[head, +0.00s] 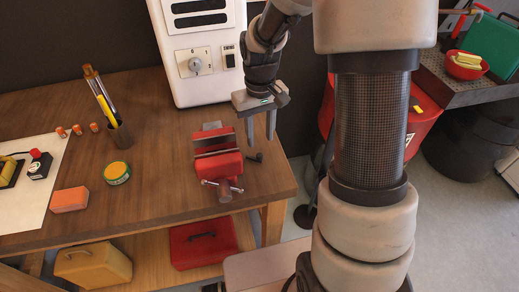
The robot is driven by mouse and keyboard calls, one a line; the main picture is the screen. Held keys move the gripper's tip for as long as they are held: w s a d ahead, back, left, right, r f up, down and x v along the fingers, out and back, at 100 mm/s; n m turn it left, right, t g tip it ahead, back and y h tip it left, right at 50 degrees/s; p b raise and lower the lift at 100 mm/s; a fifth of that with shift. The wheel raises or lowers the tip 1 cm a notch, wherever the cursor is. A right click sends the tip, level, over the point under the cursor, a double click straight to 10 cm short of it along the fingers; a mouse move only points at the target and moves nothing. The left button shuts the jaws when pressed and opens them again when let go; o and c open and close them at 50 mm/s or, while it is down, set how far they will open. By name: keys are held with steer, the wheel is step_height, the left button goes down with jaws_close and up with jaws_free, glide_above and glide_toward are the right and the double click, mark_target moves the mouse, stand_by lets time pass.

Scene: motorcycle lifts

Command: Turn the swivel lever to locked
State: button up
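A red bench vise (218,168) stands on the wooden workbench near its right end. A small dark lever (256,157), which looks like the swivel lever, sticks out to the right of the vise base. The picture is too small to tell whether it stands at locked. My gripper (261,139) points down just above and behind the lever, to the right of the vise jaws. Its two fingers are apart with nothing between them. I cannot tell whether a finger touches the lever; they appear apart.
The workbench (165,178) has a pen cup (118,134), a green-yellow tin (117,173) and an orange block (70,199) to the left. A white cabinet (203,70) with a dial stands behind. The vise's handle (224,188) projects at the front.

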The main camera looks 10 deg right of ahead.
mark_target(260, 155)
step_height(260, 155, down, 7)
steer(key=shift+f, duration=0.15)
jaws_close()
